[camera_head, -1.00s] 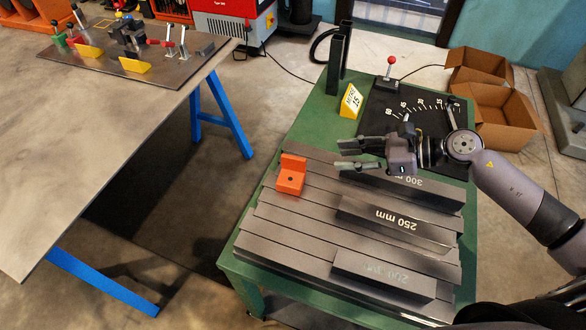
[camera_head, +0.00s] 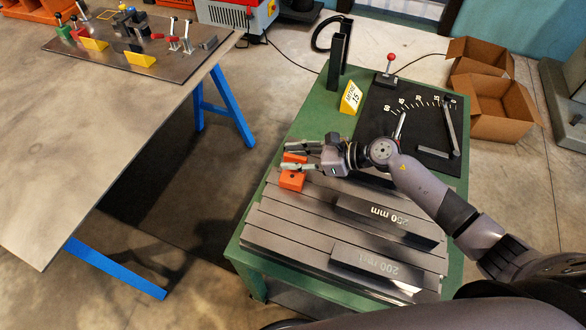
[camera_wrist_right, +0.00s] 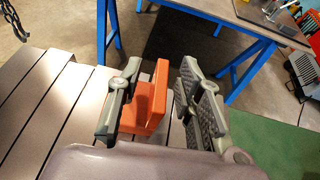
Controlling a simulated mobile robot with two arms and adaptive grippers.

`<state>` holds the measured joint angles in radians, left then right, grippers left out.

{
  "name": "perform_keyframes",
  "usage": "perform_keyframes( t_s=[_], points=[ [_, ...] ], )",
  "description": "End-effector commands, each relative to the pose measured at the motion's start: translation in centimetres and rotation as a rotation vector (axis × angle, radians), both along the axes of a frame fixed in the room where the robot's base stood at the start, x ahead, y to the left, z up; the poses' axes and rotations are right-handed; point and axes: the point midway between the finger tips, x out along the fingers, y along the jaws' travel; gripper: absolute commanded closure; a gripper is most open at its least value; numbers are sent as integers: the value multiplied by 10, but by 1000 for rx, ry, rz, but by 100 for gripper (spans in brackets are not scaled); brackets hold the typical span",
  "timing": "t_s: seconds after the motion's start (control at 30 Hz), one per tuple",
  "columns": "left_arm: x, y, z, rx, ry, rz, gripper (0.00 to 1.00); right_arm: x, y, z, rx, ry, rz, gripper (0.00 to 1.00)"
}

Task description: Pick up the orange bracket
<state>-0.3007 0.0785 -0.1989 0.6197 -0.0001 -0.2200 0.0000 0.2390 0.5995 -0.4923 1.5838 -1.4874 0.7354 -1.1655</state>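The orange bracket (camera_head: 291,181) is L-shaped and sits on the slotted grey plate at the left edge of the green bench. My right gripper (camera_head: 287,155) is over the bracket's upright part, coming from the right, with its fingers apart. In the right wrist view the bracket (camera_wrist_right: 151,100) shows between the two open fingers of the right gripper (camera_wrist_right: 160,70). It is close to the left finger, with a visible gap to the right finger. I cannot tell whether the left finger touches it. My left gripper is not in view.
Grey bars marked 250 mm (camera_head: 386,220) and 200 mm (camera_head: 376,267) lie on the slotted plate. A black angle board (camera_head: 440,105), a yellow sign (camera_head: 350,97) and a dark upright (camera_head: 338,65) stand behind. A grey table (camera_head: 110,120) is left, across a floor gap.

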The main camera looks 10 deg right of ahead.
Motion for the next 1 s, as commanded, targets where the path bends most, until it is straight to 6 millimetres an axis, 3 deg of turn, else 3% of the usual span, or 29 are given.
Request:
perform_keyframes(
  t_s=[0.2, 0.7, 1.0],
  points=[
    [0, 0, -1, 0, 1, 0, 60, 1, 0, -1, -2, -1, -1, 67],
    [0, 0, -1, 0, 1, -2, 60, 0, -1, -1, 0, 0, -1, 100],
    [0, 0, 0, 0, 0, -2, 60, 1, -1, 0, 0, -1, -2, 100]
  ],
)
